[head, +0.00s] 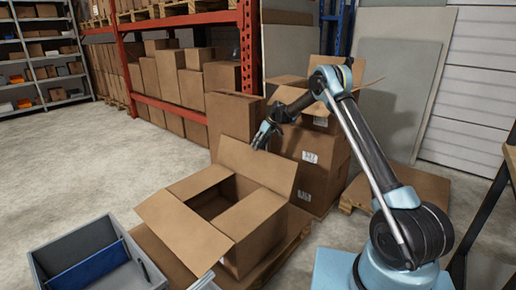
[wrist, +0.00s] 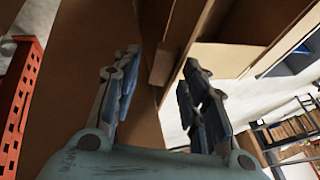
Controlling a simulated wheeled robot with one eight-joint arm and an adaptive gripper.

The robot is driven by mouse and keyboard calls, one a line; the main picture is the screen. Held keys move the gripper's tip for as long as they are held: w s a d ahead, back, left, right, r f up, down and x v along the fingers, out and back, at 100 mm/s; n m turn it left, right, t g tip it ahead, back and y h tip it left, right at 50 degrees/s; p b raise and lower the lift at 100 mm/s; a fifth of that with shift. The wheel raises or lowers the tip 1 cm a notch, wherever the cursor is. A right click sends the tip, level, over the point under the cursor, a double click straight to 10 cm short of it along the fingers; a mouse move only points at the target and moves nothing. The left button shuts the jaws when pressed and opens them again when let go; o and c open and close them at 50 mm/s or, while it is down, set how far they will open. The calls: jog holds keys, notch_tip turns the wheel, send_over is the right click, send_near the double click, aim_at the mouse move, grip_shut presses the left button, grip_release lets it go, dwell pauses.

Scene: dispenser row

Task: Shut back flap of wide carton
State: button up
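The wide carton (head: 255,238) stands open on a pallet in the middle of the head view. Its back flap (head: 257,168) stands up, tilted, along the far side. Other flaps at the left (head: 198,182) and near left (head: 183,226) are spread, and the dark inside shows. My gripper (head: 264,134) is at the upper edge of the back flap, on its far side or just above it; contact cannot be told. In the wrist view my gripper (wrist: 160,95) has its blue fingers apart, with brown cardboard close behind the left finger and nothing visibly held.
Stacked cartons (head: 311,160) stand close behind the wide carton, under my arm. A grey bin (head: 85,262) with a blue piece is at the lower left. An orange rack (head: 246,50) with boxes stands behind. The floor at the left (head: 80,155) is clear.

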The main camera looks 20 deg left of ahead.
jog(key=shift+a+f, duration=0.25)
jog(key=shift+f, duration=0.2)
